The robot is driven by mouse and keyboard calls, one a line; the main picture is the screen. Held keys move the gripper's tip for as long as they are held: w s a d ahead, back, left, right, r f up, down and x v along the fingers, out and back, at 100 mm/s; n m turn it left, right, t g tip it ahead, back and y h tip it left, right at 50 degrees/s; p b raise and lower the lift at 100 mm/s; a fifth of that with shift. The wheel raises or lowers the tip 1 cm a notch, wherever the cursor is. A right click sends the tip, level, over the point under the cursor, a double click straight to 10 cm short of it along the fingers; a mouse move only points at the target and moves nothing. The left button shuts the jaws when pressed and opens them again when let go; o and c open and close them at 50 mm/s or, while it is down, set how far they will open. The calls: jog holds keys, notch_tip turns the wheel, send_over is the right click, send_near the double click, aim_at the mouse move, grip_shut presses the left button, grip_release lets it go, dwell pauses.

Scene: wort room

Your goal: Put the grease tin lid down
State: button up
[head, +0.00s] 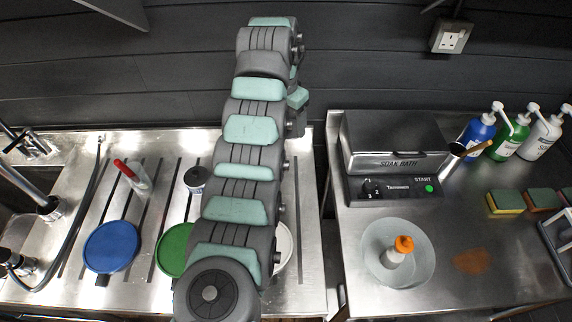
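My arm crosses the view from top to bottom over the left steel counter, ending in a round joint at the lower edge. My gripper does not show, so whether it holds the grease tin lid cannot be seen. No item can be told for sure as the lid. A small dark and white tin (196,179) stands left of my arm, partly covered by it; it may be the grease tin. A blue disc (111,246) and a green disc (172,250) lie on the draining surface. A white disc (285,246) shows right of my arm. My arm partly hides the green and white discs.
A red-topped clear bottle (133,175) stands on the left counter. On the right counter are a soak bath (395,160), a pale round dish (370,257) with an orange-topped bottle (401,249), several pump bottles, sponges (506,202) and a brown stain (473,261).

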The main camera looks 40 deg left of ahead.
send_over(288, 168)
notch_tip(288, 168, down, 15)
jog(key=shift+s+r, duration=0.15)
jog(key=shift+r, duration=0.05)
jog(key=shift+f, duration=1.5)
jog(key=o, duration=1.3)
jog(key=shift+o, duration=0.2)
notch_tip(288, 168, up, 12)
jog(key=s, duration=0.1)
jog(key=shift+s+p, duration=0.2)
jog(key=shift+p, duration=0.1)
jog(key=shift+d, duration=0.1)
